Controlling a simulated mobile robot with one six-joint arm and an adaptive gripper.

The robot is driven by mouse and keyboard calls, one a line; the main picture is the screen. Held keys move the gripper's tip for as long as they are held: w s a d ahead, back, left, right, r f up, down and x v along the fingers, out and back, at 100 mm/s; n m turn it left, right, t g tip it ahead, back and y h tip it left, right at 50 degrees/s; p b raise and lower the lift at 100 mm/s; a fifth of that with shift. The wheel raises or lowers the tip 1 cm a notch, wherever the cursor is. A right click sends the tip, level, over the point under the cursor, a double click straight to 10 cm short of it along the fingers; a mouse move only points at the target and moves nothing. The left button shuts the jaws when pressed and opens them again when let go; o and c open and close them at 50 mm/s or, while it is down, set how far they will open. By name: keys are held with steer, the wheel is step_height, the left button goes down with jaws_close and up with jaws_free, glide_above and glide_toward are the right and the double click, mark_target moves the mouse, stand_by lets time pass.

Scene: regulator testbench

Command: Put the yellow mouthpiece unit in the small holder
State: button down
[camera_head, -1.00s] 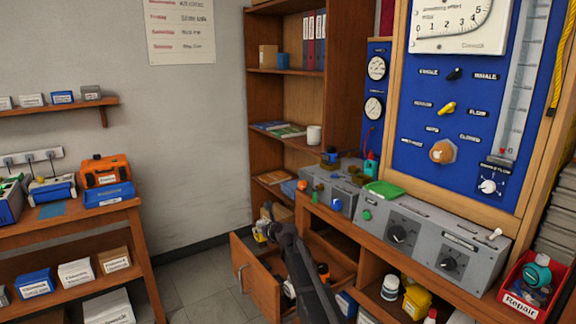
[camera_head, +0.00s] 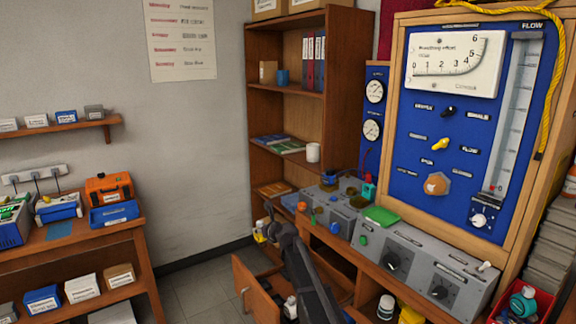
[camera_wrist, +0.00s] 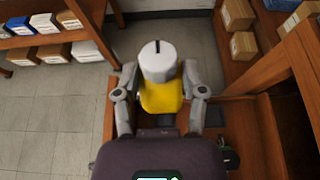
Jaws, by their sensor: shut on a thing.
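The yellow mouthpiece unit (camera_wrist: 161,96) is between the fingers of my gripper (camera_wrist: 160,92) in the wrist view, with its white, slotted round end pointing away from the wrist. My gripper is shut on it and holds it in the air. In the head view the yellow unit (camera_head: 259,237) shows small at the end of my dark arm, left of the bench and above the open drawer. I cannot make out for sure which thing is the small holder.
The open wooden drawer (camera_head: 252,290) sticks out below my arm. The grey regulator bench (camera_head: 400,257) with knobs and a green item (camera_head: 381,216) stands to the right. A bookshelf (camera_head: 319,107) stands behind. Bare floor (camera_head: 205,275) lies to the left.

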step_height(320, 180, up, 10)
steer(key=p, duration=0.9)
steer(key=shift+s, duration=0.1)
stand_by(0.5)
